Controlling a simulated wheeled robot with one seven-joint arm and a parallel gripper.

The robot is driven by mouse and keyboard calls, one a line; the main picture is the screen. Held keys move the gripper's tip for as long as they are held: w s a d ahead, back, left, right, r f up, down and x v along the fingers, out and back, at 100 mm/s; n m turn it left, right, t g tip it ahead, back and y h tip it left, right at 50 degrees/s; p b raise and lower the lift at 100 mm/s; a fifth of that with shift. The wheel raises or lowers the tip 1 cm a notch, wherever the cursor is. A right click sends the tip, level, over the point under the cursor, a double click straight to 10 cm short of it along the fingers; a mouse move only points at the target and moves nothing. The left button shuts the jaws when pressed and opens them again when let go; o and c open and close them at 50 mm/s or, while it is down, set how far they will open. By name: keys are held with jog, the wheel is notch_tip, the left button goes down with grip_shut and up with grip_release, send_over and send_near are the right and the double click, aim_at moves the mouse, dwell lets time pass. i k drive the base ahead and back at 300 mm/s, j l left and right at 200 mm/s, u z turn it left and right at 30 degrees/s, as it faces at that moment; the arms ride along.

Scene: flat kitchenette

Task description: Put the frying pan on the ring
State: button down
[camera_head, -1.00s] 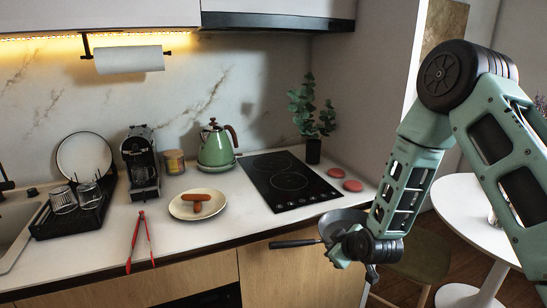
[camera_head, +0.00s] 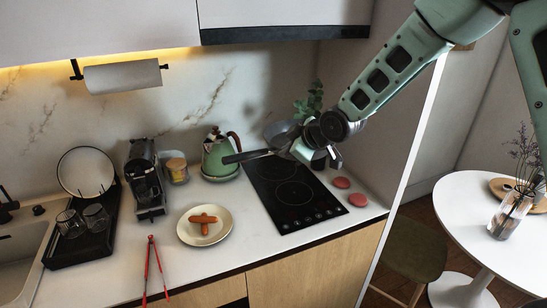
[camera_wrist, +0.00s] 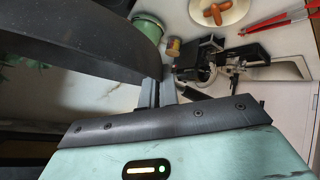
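The dark frying pan (camera_head: 283,131) is in the air above the far end of the black hob (camera_head: 262,187), its handle (camera_head: 246,156) pointing left in front of the kettle. The hob shows a front ring (camera_head: 293,193) and a rear ring (camera_head: 270,168), with no pan resting on either. My gripper (camera_head: 301,149) is shut on the pan near the handle's root; the exact grip point is hard to see. In the wrist view the pan (camera_wrist: 80,25) is a large dark curved shape beside my gripper's fingers (camera_wrist: 158,92).
A green kettle (camera_head: 220,154) stands left of the hob. A plant (camera_head: 308,101) is behind my gripper. Two pink discs (camera_head: 349,190) lie right of the hob. A plate of sausages (camera_head: 205,239) and red tongs (camera_head: 153,268) lie on the left counter.

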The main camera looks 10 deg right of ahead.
aim_at(263, 175)
jog(key=i, duration=1.1)
